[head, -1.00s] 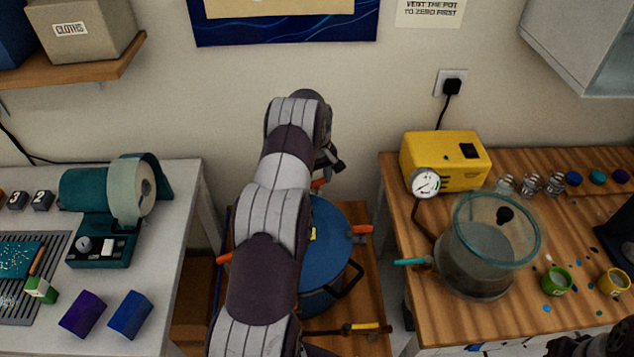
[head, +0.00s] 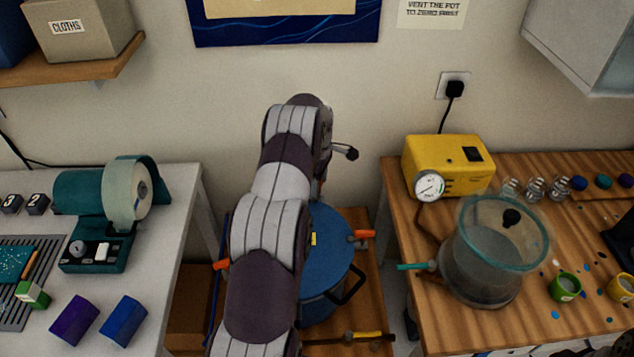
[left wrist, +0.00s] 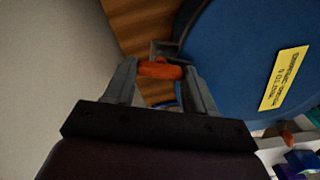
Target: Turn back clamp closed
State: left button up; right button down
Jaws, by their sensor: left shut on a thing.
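The blue pot (head: 330,245) stands on a low wooden stand, partly hidden behind my left arm. Its lid bears a yellow label (left wrist: 284,78). The back clamp's orange handle (left wrist: 160,70) sits at the lid's rim between the fingertips of my left gripper (left wrist: 161,74), which is shut on it. In the head view my arm hides most of this grip. A right clamp (head: 362,235) and a left clamp (head: 221,265) with orange handles show at the pot's sides. My right gripper is not in view.
A wooden bench (head: 460,325) at right holds a yellow pump (head: 447,165), a gauge (head: 429,186) and a glass-topped chamber (head: 495,250). A white table at left carries a teal machine (head: 100,215). The wall is close behind the pot.

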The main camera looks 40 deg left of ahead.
pick_arm(q)
jog(key=shift+r, duration=0.1)
dwell(0.5)
jog(key=o, duration=1)
jog(key=shift+o, duration=0.2)
jog(key=shift+r, duration=0.35)
jog(key=shift+w+r, duration=0.1)
jog(key=shift+r, duration=0.7)
notch_tip(320, 180, up, 10)
jog(key=p, duration=0.8)
jog(key=shift+r+p, duration=0.2)
jog(key=shift+p, duration=0.2)
jog(key=shift+d, duration=0.1)
